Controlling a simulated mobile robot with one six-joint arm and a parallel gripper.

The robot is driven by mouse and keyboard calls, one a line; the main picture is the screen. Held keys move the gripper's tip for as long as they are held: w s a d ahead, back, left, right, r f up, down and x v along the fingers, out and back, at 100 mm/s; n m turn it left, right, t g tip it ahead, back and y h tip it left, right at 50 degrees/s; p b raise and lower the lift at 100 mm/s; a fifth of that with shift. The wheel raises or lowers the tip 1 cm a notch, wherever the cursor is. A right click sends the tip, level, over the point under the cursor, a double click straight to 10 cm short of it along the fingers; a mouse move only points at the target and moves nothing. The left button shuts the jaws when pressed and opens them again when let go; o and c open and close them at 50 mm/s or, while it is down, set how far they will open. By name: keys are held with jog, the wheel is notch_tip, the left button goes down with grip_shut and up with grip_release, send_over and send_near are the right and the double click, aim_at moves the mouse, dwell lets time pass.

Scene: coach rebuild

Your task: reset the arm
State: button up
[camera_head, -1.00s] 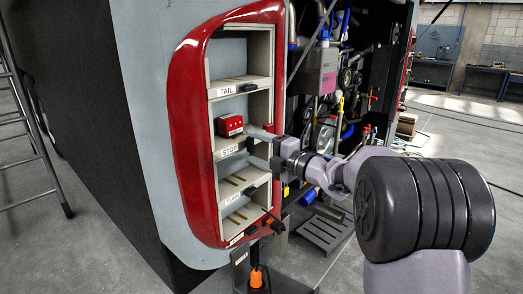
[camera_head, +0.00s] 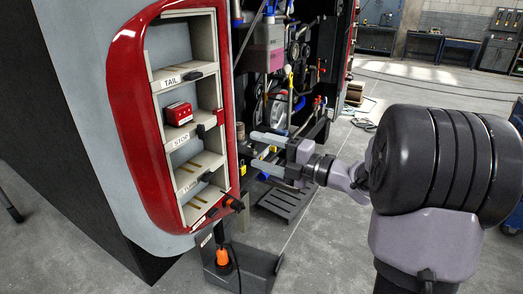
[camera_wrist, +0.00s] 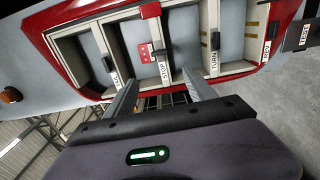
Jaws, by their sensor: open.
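My gripper (camera_head: 262,152) is open and empty, its two pale fingers apart and pointing left toward the lamp housing. It hangs to the right of the red-framed housing (camera_head: 128,92), clear of it. The fingers also show in the wrist view (camera_wrist: 160,82), with nothing between them. A red block (camera_head: 179,113) with small white dots sits in the compartment above the STOP label. It also shows in the wrist view (camera_wrist: 146,52), beyond the fingers.
The housing has stacked compartments labelled TAIL, STOP and TURN, with dark latches on their edges. An open engine bay (camera_head: 290,60) lies behind my gripper. Open floor lies to the right.

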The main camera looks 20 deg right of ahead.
notch_tip(320, 180, up, 7)
jog(key=d+m+t+h, duration=0.2)
jog(key=m+h, duration=1)
jog(key=m, duration=0.4)
jog(key=s+a+f+m+g+y, duration=0.1)
jog(key=s+a+f+m+g, duration=0.2)
jog(key=s, duration=0.6)
jog(key=s+a+f+m+g+y, duration=0.1)
jog(key=s+a+f+m+g, duration=0.3)
jog(key=s+a+f+m, duration=0.2)
jog(key=s+a+f+m+g+y, duration=0.1)
jog(key=s+a+f+m+g, duration=0.2)
jog(key=s+a, duration=0.5)
jog(key=s+f+m, duration=0.1)
jog(key=s+f, duration=0.1)
jog(key=s, duration=0.3)
jog(key=shift+m+g, duration=0.4)
jog(key=shift+w, duration=0.1)
